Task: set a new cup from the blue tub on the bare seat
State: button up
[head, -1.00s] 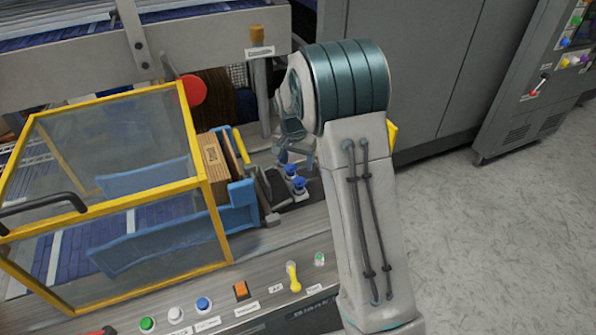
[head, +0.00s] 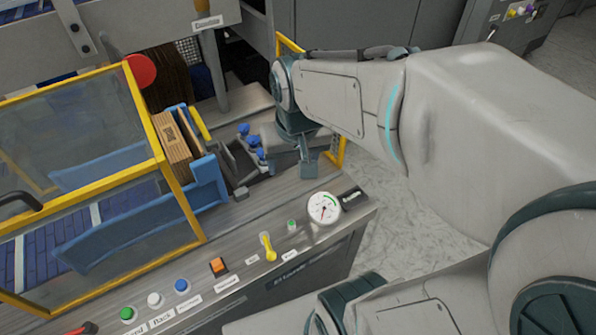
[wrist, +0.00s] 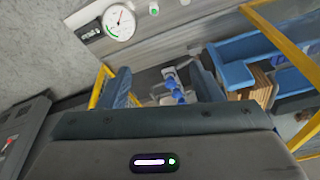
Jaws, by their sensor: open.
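Small blue cups (head: 253,140) sit in a short row on the grey machine deck, just right of the blue carton guide. They also show in the wrist view (wrist: 175,91), between my fingers but farther off. I cannot make out which seat is bare. I cannot pick out the blue tub in either view. My gripper (head: 308,168) is right of the cups over the deck's right end, its fingers partly hidden by its own body. In the wrist view my gripper (wrist: 163,84) has its two fingers wide apart with nothing held between them.
Brown cartons (head: 172,150) stand in the blue guide (head: 208,183) left of the cups. A yellow-framed guard (head: 160,150) encloses the left side. A pressure gauge (head: 323,208) and push buttons (head: 181,286) line the front deck. A yellow frame (head: 340,152) stands behind my gripper.

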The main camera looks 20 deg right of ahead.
jog(key=shift+n, duration=0.6)
jog(key=s, duration=0.5)
jog(key=shift+s+f, duration=0.3)
jog(key=shift+f, duration=0.05)
